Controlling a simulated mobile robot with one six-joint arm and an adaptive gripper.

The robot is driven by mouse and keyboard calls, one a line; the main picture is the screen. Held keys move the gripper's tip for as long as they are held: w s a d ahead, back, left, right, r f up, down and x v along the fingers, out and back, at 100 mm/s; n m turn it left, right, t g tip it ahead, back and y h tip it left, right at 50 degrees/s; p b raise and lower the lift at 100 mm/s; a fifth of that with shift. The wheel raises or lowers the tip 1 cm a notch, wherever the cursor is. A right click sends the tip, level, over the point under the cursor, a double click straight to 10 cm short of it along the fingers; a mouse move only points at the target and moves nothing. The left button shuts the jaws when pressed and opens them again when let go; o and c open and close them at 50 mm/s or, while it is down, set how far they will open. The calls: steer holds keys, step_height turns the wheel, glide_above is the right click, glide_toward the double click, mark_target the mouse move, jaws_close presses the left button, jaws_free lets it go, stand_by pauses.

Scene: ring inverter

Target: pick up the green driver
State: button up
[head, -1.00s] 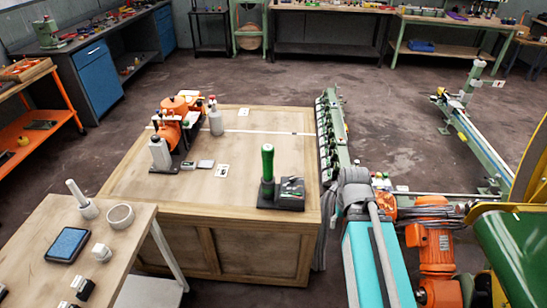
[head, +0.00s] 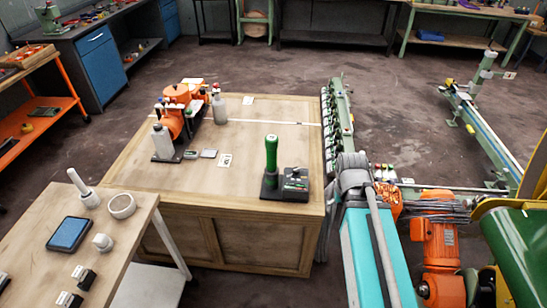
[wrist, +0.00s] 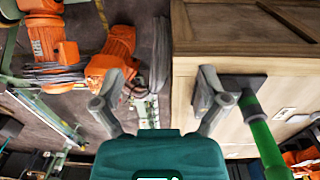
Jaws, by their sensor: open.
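The green driver (head: 271,153) stands upright in the head view, on a dark base (head: 284,190) near the front right corner of a wooden cabinet top (head: 235,185). In the wrist view the green driver (wrist: 262,135) slants at the right, close outside the right finger. Its far end is cut off near the bottom edge. My gripper (wrist: 156,92) is open, with its two grey fingers wide apart and nothing between them. The driver is not between the fingers. I cannot make out my gripper in the head view.
An orange device (head: 180,105) and a grey bottle (head: 219,110) stand at the cabinet's back left. A row of green machine parts (head: 337,120) runs along its right side, near an orange motor (head: 437,245). A small table (head: 130,235) is at front left.

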steer(key=w+a+f+m+t+h+b, duration=0.1)
steer(key=w+a+f+m+h+b, duration=0.2)
steer(key=w+a+f+h+b, duration=0.35)
steer(key=m+t+h+b, duration=0.65)
steer(key=t+b, duration=0.45)
steer(key=b, duration=0.4)
glide_toward(272, 158)
steer(key=a+f, duration=0.2)
steer(key=a, duration=0.1)
steer(key=shift+s+a, duration=0.15)
steer(key=shift+s, duration=0.05)
steer(key=x, duration=0.8)
steer(key=shift+w+d, duration=0.2)
steer(key=shift+d, duration=0.1)
